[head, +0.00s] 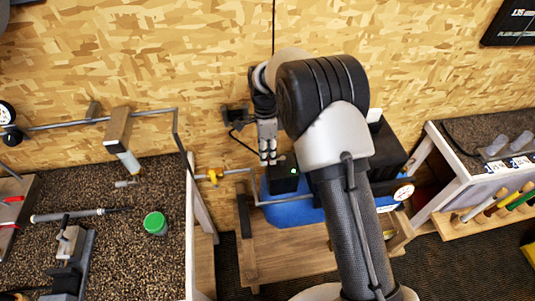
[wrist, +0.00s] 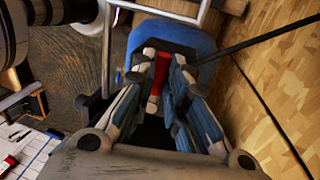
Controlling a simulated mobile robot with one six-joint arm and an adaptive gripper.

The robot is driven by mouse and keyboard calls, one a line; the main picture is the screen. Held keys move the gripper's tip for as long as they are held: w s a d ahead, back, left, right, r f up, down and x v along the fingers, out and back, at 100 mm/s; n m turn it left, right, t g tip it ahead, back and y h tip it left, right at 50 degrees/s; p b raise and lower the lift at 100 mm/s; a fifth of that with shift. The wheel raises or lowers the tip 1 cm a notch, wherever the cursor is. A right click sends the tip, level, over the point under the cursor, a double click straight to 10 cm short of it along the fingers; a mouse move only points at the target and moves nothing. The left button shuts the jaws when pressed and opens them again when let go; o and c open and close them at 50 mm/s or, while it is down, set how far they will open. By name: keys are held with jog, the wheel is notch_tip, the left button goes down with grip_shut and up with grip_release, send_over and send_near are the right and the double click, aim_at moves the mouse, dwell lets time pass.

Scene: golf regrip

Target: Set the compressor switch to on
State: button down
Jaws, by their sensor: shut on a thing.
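The compressor has a blue tank (head: 293,211) with a black box on top, and stands on a low wooden stand by the wall, partly hidden by my arm. A small green light shows on the box in the head view. My gripper (head: 268,160) points down at the box. In the wrist view, my gripper (wrist: 163,68) is shut on a red part, which looks like the compressor switch (wrist: 158,76). The blue tank (wrist: 180,36) lies beyond the fingertips. The switch's setting cannot be told.
A metal pipe with a yellow valve handle (head: 213,176) runs left of the compressor. A speckled bench with a green-lidded jar (head: 155,223) is on the left. A white-framed shelf unit (head: 438,160) stands on the right. The wood-panel wall (head: 205,60) is close behind my gripper.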

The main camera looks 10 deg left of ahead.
jog(key=c, duration=1.6)
grip_release()
jog(key=r, duration=0.4)
jog(key=w+r, duration=0.1)
jog(key=r, duration=0.3)
jog(key=w+r, duration=0.1)
jog(key=r, duration=0.2)
jog(key=shift+w+a+r, duration=0.15)
jog(key=shift+a+r, duration=0.15)
jog(key=shift+r, duration=0.1)
